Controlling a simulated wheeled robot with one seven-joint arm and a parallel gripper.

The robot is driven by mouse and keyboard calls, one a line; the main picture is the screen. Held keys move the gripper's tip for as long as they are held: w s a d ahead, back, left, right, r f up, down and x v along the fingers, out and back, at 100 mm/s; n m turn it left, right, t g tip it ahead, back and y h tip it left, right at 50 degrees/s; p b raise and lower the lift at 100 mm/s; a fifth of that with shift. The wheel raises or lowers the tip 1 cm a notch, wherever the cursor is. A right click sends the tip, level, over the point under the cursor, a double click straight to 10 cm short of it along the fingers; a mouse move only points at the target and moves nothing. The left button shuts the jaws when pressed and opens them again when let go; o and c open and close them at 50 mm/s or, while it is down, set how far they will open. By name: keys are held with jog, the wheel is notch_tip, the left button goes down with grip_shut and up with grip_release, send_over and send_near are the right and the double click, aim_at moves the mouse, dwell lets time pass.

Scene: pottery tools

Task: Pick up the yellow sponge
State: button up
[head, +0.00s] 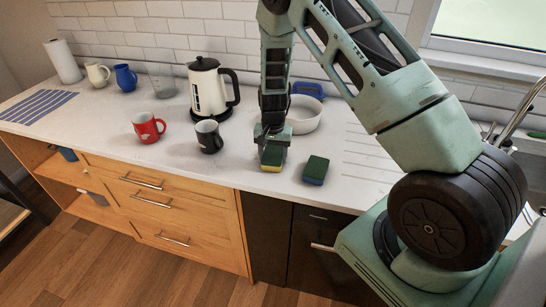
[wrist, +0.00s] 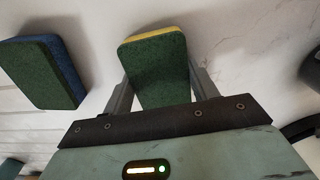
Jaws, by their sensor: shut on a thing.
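The yellow sponge (head: 271,158) has a green scouring top and a yellow lower layer. It is at the front part of the white counter in the head view, under my gripper (head: 271,145). In the wrist view the yellow sponge (wrist: 158,72) sits between the two fingers of my gripper (wrist: 155,85), with its green face towards the camera and a yellow edge at the far end. My gripper is shut on it. I cannot tell whether the sponge touches the counter.
A blue sponge with a green top (head: 316,170) lies to the right, apart from the yellow one. A black mug (head: 208,137), a red mug (head: 148,127), a kettle (head: 205,88) and a white bowl (head: 303,114) stand nearby.

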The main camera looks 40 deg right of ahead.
aim_at(273, 154)
jog(key=shift+r, duration=0.1)
notch_tip(273, 154, up, 10)
jog(key=b, duration=0.3)
dwell(0.4)
jog(key=shift+f+b, duration=3.1)
jog(key=shift+f, duration=2)
jog(key=o, duration=0.3)
jog(key=shift+o, duration=0.2)
jog(key=shift+r+p, duration=0.35)
jog(key=shift+p, duration=0.05)
